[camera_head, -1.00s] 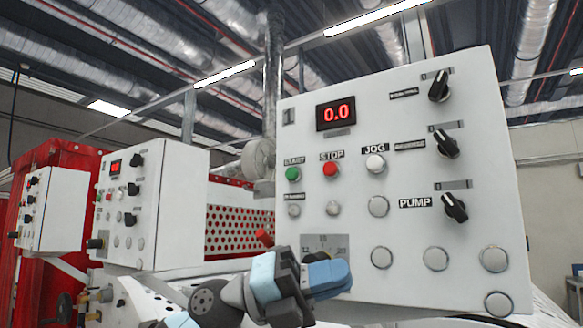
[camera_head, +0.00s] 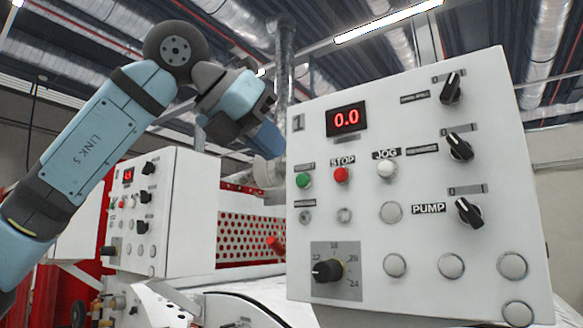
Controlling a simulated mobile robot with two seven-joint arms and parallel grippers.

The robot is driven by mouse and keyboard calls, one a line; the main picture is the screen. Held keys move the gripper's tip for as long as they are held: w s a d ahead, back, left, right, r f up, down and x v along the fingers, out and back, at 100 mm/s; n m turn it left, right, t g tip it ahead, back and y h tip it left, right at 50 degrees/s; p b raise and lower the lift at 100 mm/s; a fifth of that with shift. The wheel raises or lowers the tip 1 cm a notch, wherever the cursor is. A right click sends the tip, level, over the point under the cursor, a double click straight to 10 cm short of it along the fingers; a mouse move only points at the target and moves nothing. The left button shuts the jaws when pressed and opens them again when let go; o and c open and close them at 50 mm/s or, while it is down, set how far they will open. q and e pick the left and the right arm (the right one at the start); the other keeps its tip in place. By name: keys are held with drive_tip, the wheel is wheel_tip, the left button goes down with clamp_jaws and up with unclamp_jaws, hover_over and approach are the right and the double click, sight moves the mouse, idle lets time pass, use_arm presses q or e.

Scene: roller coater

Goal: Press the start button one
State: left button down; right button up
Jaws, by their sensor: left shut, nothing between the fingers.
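The control box marked 1 (camera_head: 430,235) fills the right side of the view. Its green start button (camera_head: 303,180) sits at the upper left of the panel, below the red 0.0 display (camera_head: 346,119). The red stop button (camera_head: 341,174) and the white jog button (camera_head: 387,169) are in the same row to its right. My left gripper (camera_head: 268,140) is shut and empty. It shows above and to the left of the green button, apart from it in the picture. My right gripper is not in view.
Black knobs (camera_head: 459,147) run down the panel's right side, and a dial (camera_head: 327,271) sits at its lower left. A second control box (camera_head: 180,215) stands farther back at left. A red perforated guard (camera_head: 245,233) lies between the boxes.

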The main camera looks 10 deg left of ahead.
use_arm(q)
drive_tip(key=a+r+y, duration=0.1)
drive_tip(key=s+a+r+n+t, duration=0.1)
drive_tip(key=a+r+y, duration=0.1)
drive_tip(key=r, duration=0.1)
drive_tip(key=shift+s+a+n+y, duration=0.3)
drive_tip(key=shift+s+a+n, duration=0.05)
drive_tip(key=shift+a+n, duration=0.05)
drive_tip(key=p, duration=0.3)
approach(300, 179)
wheel_tip(300, 179, down, 3)
drive_tip(key=w, duration=0.3)
drive_tip(key=w+d+p, duration=0.1)
drive_tip(key=d, duration=0.1)
drive_tip(key=shift+w+f, duration=0.3)
drive_tip(key=shift+w, duration=0.1)
drive_tip(key=shift+w+d+f+p, duration=0.1)
drive_tip(key=shift+w+d+p, duration=0.05)
drive_tip(key=shift+w+p, duration=0.2)
